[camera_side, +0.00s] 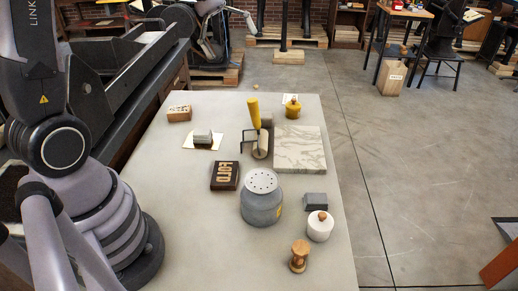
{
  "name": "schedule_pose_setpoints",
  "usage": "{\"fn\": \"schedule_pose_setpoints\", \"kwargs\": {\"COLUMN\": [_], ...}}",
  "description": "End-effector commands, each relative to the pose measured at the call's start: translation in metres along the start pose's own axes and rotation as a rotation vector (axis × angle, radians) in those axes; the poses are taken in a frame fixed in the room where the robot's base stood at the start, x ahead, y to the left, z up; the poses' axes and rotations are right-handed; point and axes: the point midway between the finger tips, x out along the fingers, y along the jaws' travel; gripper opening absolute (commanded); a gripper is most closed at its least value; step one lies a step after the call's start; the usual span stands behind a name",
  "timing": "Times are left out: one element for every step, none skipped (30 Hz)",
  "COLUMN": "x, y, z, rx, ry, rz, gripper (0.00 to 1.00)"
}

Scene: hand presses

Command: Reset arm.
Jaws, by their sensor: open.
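My arm stands at the left of the side view, its base at the near left edge of the grey table (180,240). My gripper is outside the picture, so its jaws and anything near them are hidden. None of the visible arm links touches the objects on the table.
A grey canister (262,205), marble slab (300,149), dark lettered block (225,176), yellow-handled tool (254,113), yellow pot (293,109), white jar (319,226), wooden spool (299,256), grey block (315,201) and small box (179,113) stand on the table. Its near left is bare.

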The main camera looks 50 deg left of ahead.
Motion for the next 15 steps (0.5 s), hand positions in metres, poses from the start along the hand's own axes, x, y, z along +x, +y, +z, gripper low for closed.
{"fn": "schedule_pose_setpoints", "kwargs": {"x": [-0.009,-0.014,-0.019,-0.023,-0.026,-0.031,-0.035,-0.037,-0.041,-0.043,-0.046,-0.048,-0.05,-0.051,-0.053], "y": [-0.004,-0.009,-0.017,-0.023,-0.029,-0.039,-0.047,-0.054,-0.064,-0.072,-0.079,-0.087,-0.093,-0.098,-0.104], "z": [0.028,0.041,0.058,0.07,0.081,0.095,0.104,0.113,0.123,0.129,0.135,0.141,0.144,0.147,0.151], "rx": [0.099,0.153,0.224,0.279,0.333,0.405,0.458,0.511,0.578,0.625,0.669,0.723,0.76,0.792,0.828], "ry": [0.052,0.081,0.122,0.152,0.183,0.225,0.258,0.289,0.333,0.362,0.392,0.428,0.453,0.475,0.501], "rz": [-0.047,-0.076,-0.115,-0.142,-0.168,-0.203,-0.227,-0.252,-0.281,-0.301,-0.319,-0.343,-0.357,-0.37,-0.385], "gripper": [0.93,0.93,0.93,0.93,0.93,0.93,0.93,0.93,0.93,0.93,0.93,0.93,0.93,0.93,0.93]}}
